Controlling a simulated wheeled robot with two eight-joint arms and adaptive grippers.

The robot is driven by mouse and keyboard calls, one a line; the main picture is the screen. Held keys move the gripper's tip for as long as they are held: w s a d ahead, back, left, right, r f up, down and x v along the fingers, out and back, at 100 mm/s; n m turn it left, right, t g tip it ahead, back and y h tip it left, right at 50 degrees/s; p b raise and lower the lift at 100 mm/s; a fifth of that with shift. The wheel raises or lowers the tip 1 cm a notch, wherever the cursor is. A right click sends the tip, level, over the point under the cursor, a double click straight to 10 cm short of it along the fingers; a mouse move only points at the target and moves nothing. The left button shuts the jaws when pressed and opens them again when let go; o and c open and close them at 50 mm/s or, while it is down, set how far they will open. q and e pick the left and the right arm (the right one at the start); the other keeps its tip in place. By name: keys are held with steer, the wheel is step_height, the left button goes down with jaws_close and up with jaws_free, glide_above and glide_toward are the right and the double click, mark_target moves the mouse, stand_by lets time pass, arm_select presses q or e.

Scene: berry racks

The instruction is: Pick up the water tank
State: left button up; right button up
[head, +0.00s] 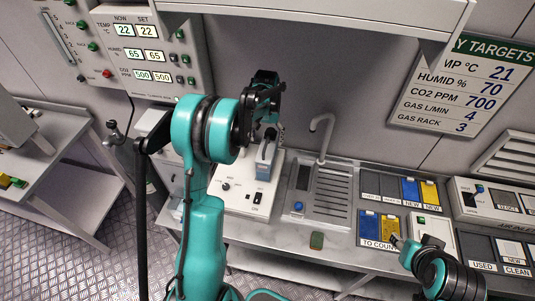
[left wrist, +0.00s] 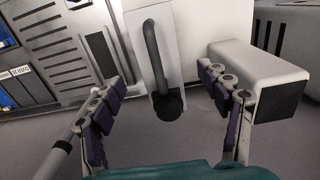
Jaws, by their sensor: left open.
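The water tank (head: 265,158) is a small blue-grey upright block with a pale top. It stands at the back of a white machine (head: 237,200) left of the sink. My left gripper (head: 270,128) is above and close to it, partly hidden by my own arm. In the left wrist view the open fingers (left wrist: 163,105) spread to either side of the tank's dark curved handle (left wrist: 152,55), with visible gaps on both sides. The fingers do not appear to touch it. My right gripper (head: 402,243) is at the lower right, small and partly hidden by its arm.
A sink (head: 322,190) with a tall curved tap (head: 325,135) is right of the machine. Blue and yellow packs (head: 380,226) lie in labelled bays further right. A white box (left wrist: 265,80) is close beside the fingers in the wrist view. A shelf (head: 330,12) hangs above.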

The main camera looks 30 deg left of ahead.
mark_target(267, 153)
arm_select(q)
steer(key=f, duration=0.4)
steer(key=w+f+b, duration=0.1)
steer(key=f, duration=0.1)
steer(key=shift+w+f, duration=0.1)
steer(key=shift+f, duration=0.25)
steer(key=shift+r, duration=0.1)
jaws_close()
steer(key=shift+r, duration=0.15)
